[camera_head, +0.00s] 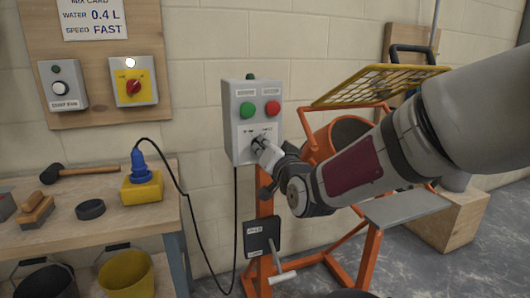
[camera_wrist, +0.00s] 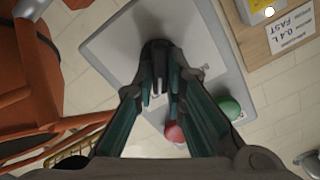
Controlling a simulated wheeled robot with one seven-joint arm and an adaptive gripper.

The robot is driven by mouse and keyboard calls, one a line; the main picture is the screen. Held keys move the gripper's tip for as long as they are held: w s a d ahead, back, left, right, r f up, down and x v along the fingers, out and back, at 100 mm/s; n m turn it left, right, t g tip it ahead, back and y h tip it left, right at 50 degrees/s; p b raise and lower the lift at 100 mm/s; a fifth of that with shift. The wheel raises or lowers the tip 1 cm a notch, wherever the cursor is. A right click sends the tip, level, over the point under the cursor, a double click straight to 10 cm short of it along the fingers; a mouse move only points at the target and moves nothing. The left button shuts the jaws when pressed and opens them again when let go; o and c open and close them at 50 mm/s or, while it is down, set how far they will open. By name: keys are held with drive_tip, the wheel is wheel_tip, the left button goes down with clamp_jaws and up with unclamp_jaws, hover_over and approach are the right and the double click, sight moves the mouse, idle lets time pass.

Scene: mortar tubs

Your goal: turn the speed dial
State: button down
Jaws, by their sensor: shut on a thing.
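The speed dial is a dark knob low on the front of a grey control box (camera_head: 232,125); in the head view my fingers mostly cover it. My gripper (camera_head: 261,144) reaches in from the right and is at the dial. In the wrist view the dark dial (camera_wrist: 155,50) sits between the fingertips, and my gripper (camera_wrist: 158,85) is shut on it. The dial's pointer and most of its markings are hidden. A green button (camera_head: 247,110) and a red button (camera_head: 272,108) are above the dial on the box.
A mix card (camera_head: 92,18) on the wall board reads water 0.4 L, speed FAST. An orange mixer (camera_head: 325,140) with a yellow grate (camera_head: 375,84) stands right of the box, close to my arm. A workbench (camera_head: 125,205) with tools is at left.

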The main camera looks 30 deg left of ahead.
drive_tip(key=shift+f, duration=0.15)
idle(0.3)
drive_tip(key=c, duration=1.6)
unclamp_jaws()
drive_tip(key=shift+c, duration=0.2)
drive_tip(key=v, duration=1.2)
